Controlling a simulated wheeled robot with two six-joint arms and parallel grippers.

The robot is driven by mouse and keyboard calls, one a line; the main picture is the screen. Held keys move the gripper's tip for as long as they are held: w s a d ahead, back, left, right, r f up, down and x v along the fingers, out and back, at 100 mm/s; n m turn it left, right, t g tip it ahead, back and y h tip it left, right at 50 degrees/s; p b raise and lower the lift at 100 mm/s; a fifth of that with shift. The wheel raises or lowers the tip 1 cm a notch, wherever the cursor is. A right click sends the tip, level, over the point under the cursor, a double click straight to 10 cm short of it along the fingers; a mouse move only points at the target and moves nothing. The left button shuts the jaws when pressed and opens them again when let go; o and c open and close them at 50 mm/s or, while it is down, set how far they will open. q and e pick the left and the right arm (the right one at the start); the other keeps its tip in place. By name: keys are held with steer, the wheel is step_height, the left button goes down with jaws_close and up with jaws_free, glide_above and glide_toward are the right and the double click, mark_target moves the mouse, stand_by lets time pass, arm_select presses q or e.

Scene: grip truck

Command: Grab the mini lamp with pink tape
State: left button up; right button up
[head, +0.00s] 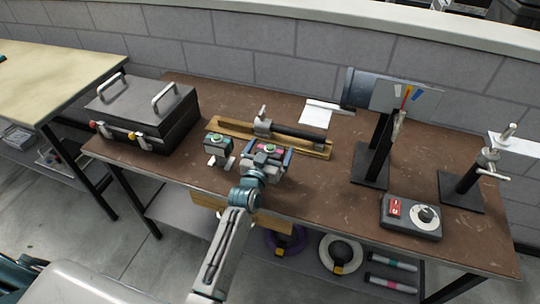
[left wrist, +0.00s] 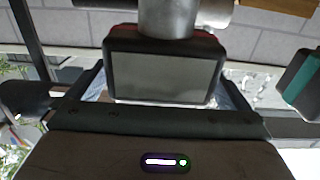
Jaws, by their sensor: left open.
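The mini lamp with pink tape (head: 270,148) stands near the table's front edge. My left gripper (head: 268,156) is open, with its blue-grey fingers on either side of this lamp. In the left wrist view the lamp (left wrist: 165,75) fills the middle, a dark block with a grey panel and reddish strips at its top corners. It sits between the fingers of the left gripper (left wrist: 163,92), and I cannot tell whether they touch it. A second mini lamp with green tape (head: 218,147) stands just left of the gripper and shows at the right of the wrist view (left wrist: 300,82). My right gripper is not in view.
The brown table (head: 330,205) holds a wooden board with a black rod (head: 297,134) behind the lamps. A black case (head: 145,115) stands left. A stand with a grey cylinder (head: 372,165), a control box (head: 410,217) and a clamp post (head: 465,185) stand right. The front centre-right is clear.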

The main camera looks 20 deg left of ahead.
arm_select(q)
steer(key=c, duration=1.1)
steer(key=shift+r, duration=0.1)
steer(key=shift+c, duration=1.1)
steer(key=shift+r, duration=0.15)
